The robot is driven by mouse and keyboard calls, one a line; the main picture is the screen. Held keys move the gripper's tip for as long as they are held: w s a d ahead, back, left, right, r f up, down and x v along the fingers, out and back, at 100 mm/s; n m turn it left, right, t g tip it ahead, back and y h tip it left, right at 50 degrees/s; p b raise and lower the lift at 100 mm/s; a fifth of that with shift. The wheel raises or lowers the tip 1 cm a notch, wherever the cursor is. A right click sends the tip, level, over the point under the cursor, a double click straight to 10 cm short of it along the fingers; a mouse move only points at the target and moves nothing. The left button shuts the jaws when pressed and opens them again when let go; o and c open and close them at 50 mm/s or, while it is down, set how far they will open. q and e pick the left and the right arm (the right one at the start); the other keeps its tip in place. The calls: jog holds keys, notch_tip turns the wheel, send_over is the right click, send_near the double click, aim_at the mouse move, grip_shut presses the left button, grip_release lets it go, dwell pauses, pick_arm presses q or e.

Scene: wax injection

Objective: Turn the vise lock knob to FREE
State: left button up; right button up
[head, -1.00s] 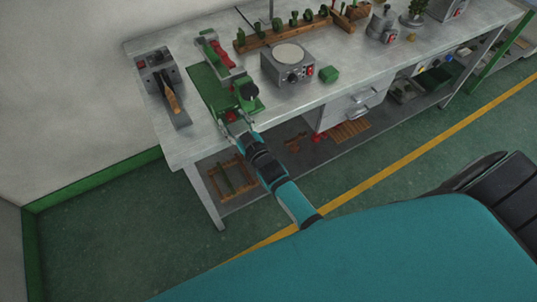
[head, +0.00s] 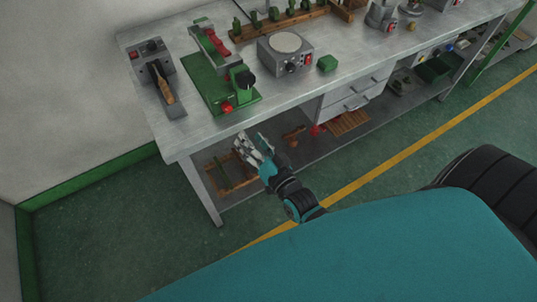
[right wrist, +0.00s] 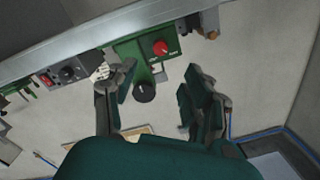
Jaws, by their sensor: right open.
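The green vise (head: 205,84) sits near the left end of the workbench. Its red knob (head: 227,107) is on the front face and shows in the right wrist view (right wrist: 160,47), with small white marks beside it that are too small to read. My right gripper (head: 253,145) is open and empty, off the bench's front edge and apart from the red knob. In the right wrist view its fingers (right wrist: 158,78) are spread wide. My left gripper is out of view.
A grey device with a wooden-handled tool (head: 163,85) stands left of the vise. A hot plate (head: 285,50) and a green block (head: 327,63) stand to its right. The lower shelf holds a wooden frame (head: 228,178). Floor in front is clear.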

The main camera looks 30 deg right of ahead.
jog(key=s, duration=0.6)
jog(key=s+f+n+g+b, duration=0.1)
jog(key=f+g, duration=0.1)
jog(key=f, duration=0.8)
jog(key=s+f+n+g+b, duration=0.1)
jog(key=s+f+g+b, duration=0.1)
jog(key=f, duration=0.9)
jog(key=shift+s+a+n+g, duration=0.25)
jog(key=shift+n+g, duration=0.15)
jog(key=shift+g, duration=0.3)
jog(key=shift+d, duration=0.1)
jog(key=s+d+f+n+g, duration=0.1)
jog(key=s+f+g, duration=0.2)
jog(key=s+f, duration=0.45)
jog(key=s+f+n+g, duration=0.2)
jog(key=s+f+g, duration=0.15)
jog(key=f, duration=0.65)
jog(key=s+d+f+n+g, duration=0.1)
jog(key=s+f, duration=0.3)
jog(key=s, duration=0.5)
jog(key=s+d+f+n+g+h, duration=0.1)
jog(key=s+d+f+g, duration=0.2)
jog(key=s, duration=0.6)
jog(key=shift+s+d+f+g+h, duration=0.35)
jog(key=shift+f+g, duration=0.2)
jog(key=shift+f, duration=0.4)
jog(key=shift+o, duration=0.2)
jog(key=shift+a, duration=0.1)
